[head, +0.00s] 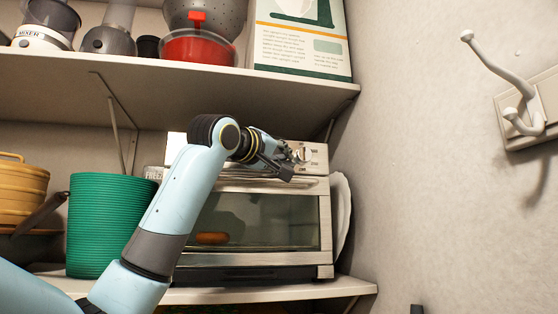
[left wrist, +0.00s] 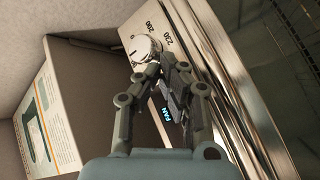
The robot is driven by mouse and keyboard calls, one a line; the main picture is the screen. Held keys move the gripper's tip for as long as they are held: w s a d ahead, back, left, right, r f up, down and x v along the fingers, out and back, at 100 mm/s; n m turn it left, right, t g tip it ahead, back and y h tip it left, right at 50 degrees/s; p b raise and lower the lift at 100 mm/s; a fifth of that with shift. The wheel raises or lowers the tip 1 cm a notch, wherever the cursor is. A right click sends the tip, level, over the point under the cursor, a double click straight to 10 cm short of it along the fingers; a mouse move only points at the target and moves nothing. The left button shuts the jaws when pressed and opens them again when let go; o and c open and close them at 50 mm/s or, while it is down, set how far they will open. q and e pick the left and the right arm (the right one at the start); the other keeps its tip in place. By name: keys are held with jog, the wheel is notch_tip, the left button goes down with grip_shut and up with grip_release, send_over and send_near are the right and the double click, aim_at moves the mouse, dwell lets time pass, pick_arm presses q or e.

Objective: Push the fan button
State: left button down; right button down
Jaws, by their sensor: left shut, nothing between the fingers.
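A toaster oven (head: 328,225) with a glass door stands on the shelf. Its control panel (head: 316,156) runs along the top front. In the left wrist view, blue FAN lettering (left wrist: 165,114) shows between my left gripper's finger links, and the button itself cannot be made out clearly. A round silver knob (left wrist: 145,48) with numbers beside it is just beyond the fingertips; it also shows in the head view (head: 303,155). My left gripper (head: 287,167) is shut and empty, in front of the panel close to the knob. Contact cannot be told. My right gripper is not in view.
A stack of green containers (head: 100,225) stands left of the oven and a white plate (head: 341,220) leans at its right. An upper shelf (head: 200,84) hangs above, carrying a box (head: 300,45) and a red bowl (head: 198,50). Wall hooks (head: 505,75) stick out at the right.

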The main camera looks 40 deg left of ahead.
pick_arm(q)
jog(key=shift+w+a, duration=0.1)
dwell(0.6)
jog(key=shift+w+a, duration=0.2)
jog(key=shift+a, duration=0.05)
jog(key=shift+w+a, duration=0.15)
jog(key=shift+a, duration=0.05)
dwell(0.5)
jog(key=shift+d, duration=0.1)
jog(key=shift+s+d, duration=0.5)
jog(key=s+d, duration=0.2)
jog(key=s+d+p, duration=0.1)
jog(key=s+d, duration=0.1)
jog(key=shift+d+p, duration=0.25)
jog(key=shift+p, duration=0.05)
